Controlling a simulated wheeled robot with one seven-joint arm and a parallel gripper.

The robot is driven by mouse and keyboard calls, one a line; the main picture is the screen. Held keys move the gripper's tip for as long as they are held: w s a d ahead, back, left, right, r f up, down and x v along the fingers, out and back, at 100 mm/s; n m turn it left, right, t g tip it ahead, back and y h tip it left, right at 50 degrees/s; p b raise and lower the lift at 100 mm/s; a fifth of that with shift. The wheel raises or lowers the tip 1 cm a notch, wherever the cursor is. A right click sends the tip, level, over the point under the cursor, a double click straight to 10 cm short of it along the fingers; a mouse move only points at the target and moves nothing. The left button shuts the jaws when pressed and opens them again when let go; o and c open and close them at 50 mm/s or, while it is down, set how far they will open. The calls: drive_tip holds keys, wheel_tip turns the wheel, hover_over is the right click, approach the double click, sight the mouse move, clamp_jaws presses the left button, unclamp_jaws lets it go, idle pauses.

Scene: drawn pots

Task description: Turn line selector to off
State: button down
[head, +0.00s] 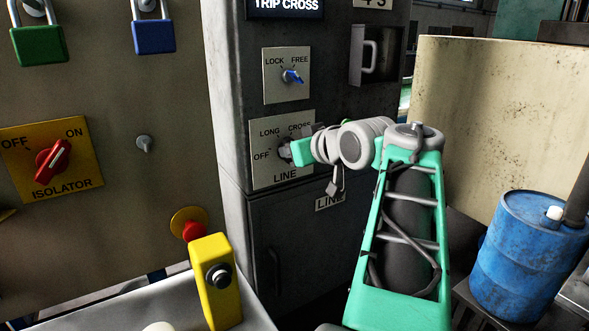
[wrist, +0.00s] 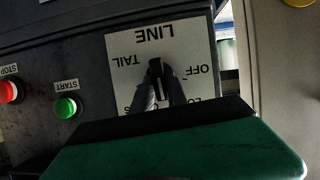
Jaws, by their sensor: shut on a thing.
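The line selector plate (head: 262,177) is on the dark cabinet in the head view, marked OFF at left, LONG and CROSS along the top and LINE below. The plate also shows upside down in the wrist view (wrist: 195,50), with TAIL and OFF readable. The dark selector knob (wrist: 156,66) stands roughly upright in that picture between my fingers. My gripper (wrist: 161,94) is shut on the knob; it also shows in the head view (head: 291,152), covering most of the knob. Which mark the knob points at I cannot tell for sure.
Above is a LOCK/FREE switch (head: 291,76). At left are the red isolator knob (head: 53,160), two padlocks and a red button (head: 193,231) behind a yellow box (head: 215,283). A blue drum (head: 525,260) stands right.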

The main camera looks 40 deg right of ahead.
drive_tip(key=shift+a+f+n+h+b, duration=0.15)
drive_tip(key=shift+n+h+b, duration=0.45)
drive_tip(key=shift+b, duration=1.05)
drive_tip(key=shift+a+r+n+h+b, duration=0.1)
drive_tip(key=shift+n+h+b, duration=0.5)
drive_tip(key=shift+b, duration=1)
drive_tip(key=shift+n, duration=0.3)
drive_tip(key=c, duration=1.3)
unclamp_jaws()
drive_tip(key=p+v, duration=0.1)
drive_tip(key=v, duration=0.6)
drive_tip(key=shift+s, duration=0.35)
